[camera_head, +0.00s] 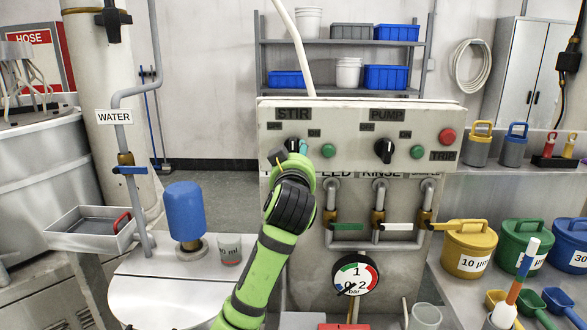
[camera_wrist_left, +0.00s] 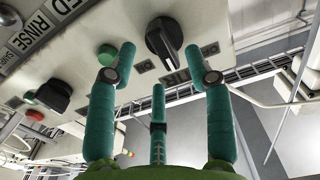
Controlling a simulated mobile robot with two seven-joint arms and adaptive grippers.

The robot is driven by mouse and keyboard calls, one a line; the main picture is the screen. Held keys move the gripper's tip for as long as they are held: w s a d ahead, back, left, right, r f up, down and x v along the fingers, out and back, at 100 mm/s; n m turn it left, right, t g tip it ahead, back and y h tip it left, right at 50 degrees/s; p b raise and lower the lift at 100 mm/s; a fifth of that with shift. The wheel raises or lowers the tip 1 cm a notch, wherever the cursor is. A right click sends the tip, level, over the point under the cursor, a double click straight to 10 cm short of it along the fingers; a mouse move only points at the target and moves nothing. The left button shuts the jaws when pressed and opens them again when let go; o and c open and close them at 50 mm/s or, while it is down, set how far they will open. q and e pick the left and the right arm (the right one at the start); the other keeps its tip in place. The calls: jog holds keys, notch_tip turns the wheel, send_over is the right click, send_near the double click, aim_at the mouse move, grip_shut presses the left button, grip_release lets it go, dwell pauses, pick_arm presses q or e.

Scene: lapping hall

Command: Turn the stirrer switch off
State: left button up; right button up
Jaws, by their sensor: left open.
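The stirrer switch is a black rotary knob (camera_head: 292,144) under the STIR label on the pale control panel (camera_head: 455,120). In the head view my left gripper (camera_head: 303,147) is right at it and hides part of it. In the left wrist view the knob (camera_wrist_left: 160,38) shows between and just beyond the teal fingertips of my open gripper (camera_wrist_left: 162,60). The fingers are spread to either side of it; I cannot tell whether they touch it. Its grip bar lies slanted in that view. My right gripper is not in view.
A green button (camera_head: 328,151) sits close right of the stirrer switch. Further right are the black pump switch (camera_head: 384,151), another green button (camera_head: 417,152) and the red trip button (camera_head: 447,136). Valves (camera_head: 380,216) and a gauge (camera_head: 354,279) are below.

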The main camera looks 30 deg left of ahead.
pick_arm(q)
jog(key=v, duration=0.6)
jog(key=shift+s+d, duration=0.2)
jog(key=shift+s, duration=0.1)
